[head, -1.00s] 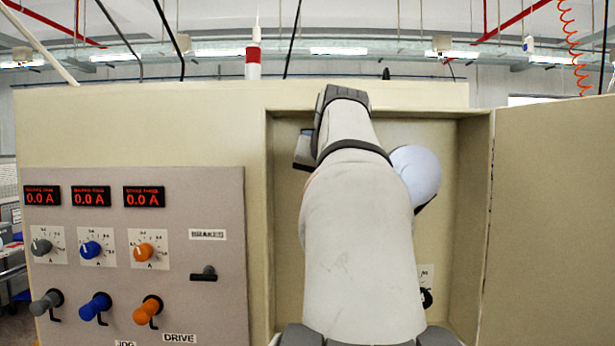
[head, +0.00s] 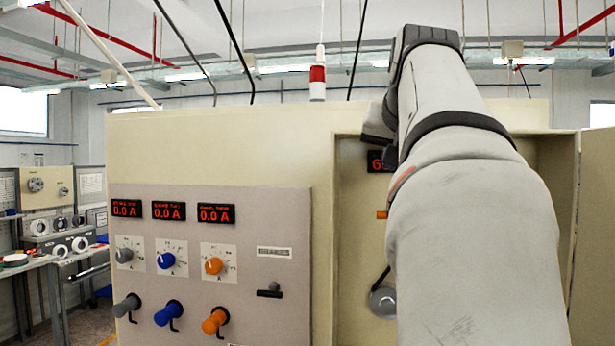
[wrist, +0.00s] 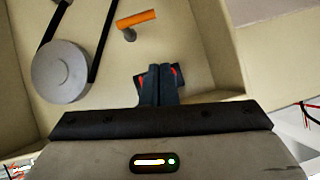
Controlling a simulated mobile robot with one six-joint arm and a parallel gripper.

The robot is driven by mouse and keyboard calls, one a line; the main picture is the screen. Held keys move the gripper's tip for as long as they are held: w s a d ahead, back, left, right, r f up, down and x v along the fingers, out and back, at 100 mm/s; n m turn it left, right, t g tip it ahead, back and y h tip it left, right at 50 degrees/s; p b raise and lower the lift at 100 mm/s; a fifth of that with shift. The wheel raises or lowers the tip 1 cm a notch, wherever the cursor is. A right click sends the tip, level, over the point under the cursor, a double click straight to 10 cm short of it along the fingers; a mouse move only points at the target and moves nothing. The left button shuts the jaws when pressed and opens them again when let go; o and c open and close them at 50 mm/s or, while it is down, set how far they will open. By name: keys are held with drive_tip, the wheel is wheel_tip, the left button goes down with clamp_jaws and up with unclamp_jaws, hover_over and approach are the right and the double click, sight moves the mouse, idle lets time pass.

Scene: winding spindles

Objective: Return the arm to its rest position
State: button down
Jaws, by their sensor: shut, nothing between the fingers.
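My gripper (wrist: 158,85) shows in the wrist view with its two dark fingers together, shut and empty. It points toward the open recess of the beige cabinet, apart from the orange handle (wrist: 137,20) and the grey pulley (wrist: 60,72) with its black belt. In the head view my pale arm rises across the right half, in front of the recess, and hides much of it. The orange handle (head: 382,215) and the pulley (head: 384,302) show just left of the arm.
The control panel (head: 150,285) with blue, orange and grey knobs is left of the arm. The cabinet's open door (head: 596,240) stands at the right edge. A workbench (head: 60,258) with parts is at the far left. A red-and-white beacon (head: 318,80) stands at the cabinet top.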

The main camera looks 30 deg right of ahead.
drive_tip(key=shift+s+a+r, duration=0.4)
drive_tip(key=shift+s+r, duration=0.05)
drive_tip(key=w+a+f+n+g+y+b, duration=0.1)
drive_tip(key=a+f+n+y, duration=0.1)
drive_tip(key=a+f, duration=0.5)
drive_tip(key=w+a+f+n+g+y, duration=0.1)
drive_tip(key=a+f, duration=0.2)
drive_tip(key=f, duration=0.8)
drive_tip(key=w+a+f+n+g+y+b, duration=0.1)
drive_tip(key=w+a+f+n+y, duration=0.1)
drive_tip(key=a+f, duration=0.5)
drive_tip(key=s+a+f+n+g, duration=0.1)
drive_tip(key=s+a+f, duration=0.3)
drive_tip(key=f, duration=0.9)
drive_tip(key=s+a+f+n+g+y+b, duration=0.1)
drive_tip(key=s+a+f, duration=0.4)
drive_tip(key=f, duration=0.8)
drive_tip(key=s+n+g, duration=0.1)
drive_tip(key=s+n, duration=0.1)
drive_tip(key=shift+s+n, duration=0.15)
drive_tip(key=shift+n, duration=0.15)
drive_tip(key=shift+f, duration=0.1)
